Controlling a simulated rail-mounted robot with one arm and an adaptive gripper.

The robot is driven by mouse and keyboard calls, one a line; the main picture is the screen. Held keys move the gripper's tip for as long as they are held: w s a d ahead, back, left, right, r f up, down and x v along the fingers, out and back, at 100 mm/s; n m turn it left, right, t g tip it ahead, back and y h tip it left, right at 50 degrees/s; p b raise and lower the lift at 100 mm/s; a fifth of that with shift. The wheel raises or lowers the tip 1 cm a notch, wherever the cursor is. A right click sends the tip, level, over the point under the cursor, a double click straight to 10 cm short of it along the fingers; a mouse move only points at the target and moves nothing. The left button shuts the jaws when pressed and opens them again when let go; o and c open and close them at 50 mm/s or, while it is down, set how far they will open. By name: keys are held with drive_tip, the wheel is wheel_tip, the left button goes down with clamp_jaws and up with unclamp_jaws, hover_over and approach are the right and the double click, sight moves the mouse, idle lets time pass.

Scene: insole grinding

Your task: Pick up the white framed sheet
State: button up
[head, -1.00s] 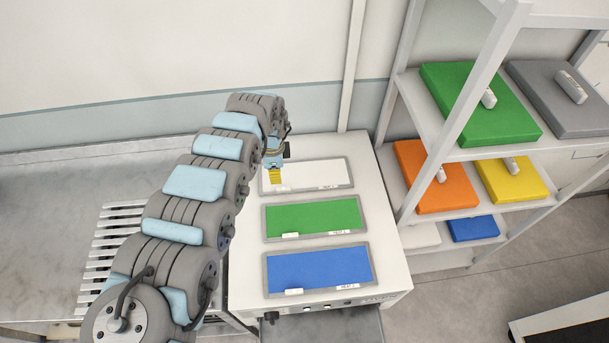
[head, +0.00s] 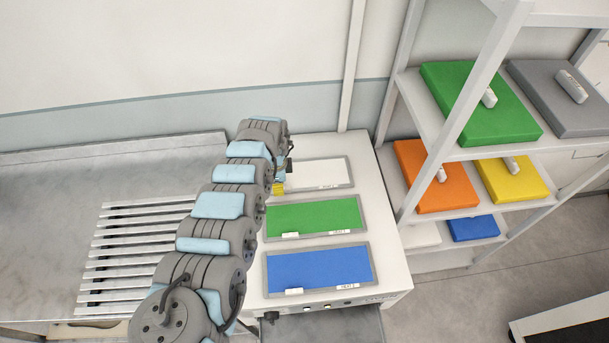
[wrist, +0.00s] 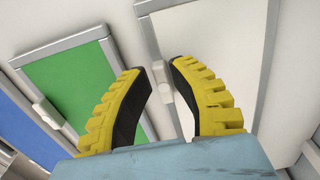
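The white framed sheet (head: 322,173) lies flat in a grey frame at the far end of the white-topped unit. Its left end is hidden by my arm in the head view. In the wrist view, the white sheet (wrist: 225,60) fills the middle right, with a small white tab (wrist: 162,80) on its frame edge. My gripper (wrist: 155,72) has yellow ridged fingers spread apart, above that tab, with nothing clearly held between them. In the head view my gripper (head: 279,187) shows only as a yellow patch at the sheet's left end.
A green framed sheet (head: 315,216) and a blue framed sheet (head: 320,270) lie in front of the white one on the unit (head: 392,262). A shelf rack (head: 425,120) with coloured pads stands close on the right. A slatted grate (head: 140,255) is at left.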

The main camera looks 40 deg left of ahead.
drive_tip(key=shift+f, duration=0.7)
drive_tip(key=shift+c, duration=0.4)
clamp_jaws()
drive_tip(key=shift+r, duration=0.1)
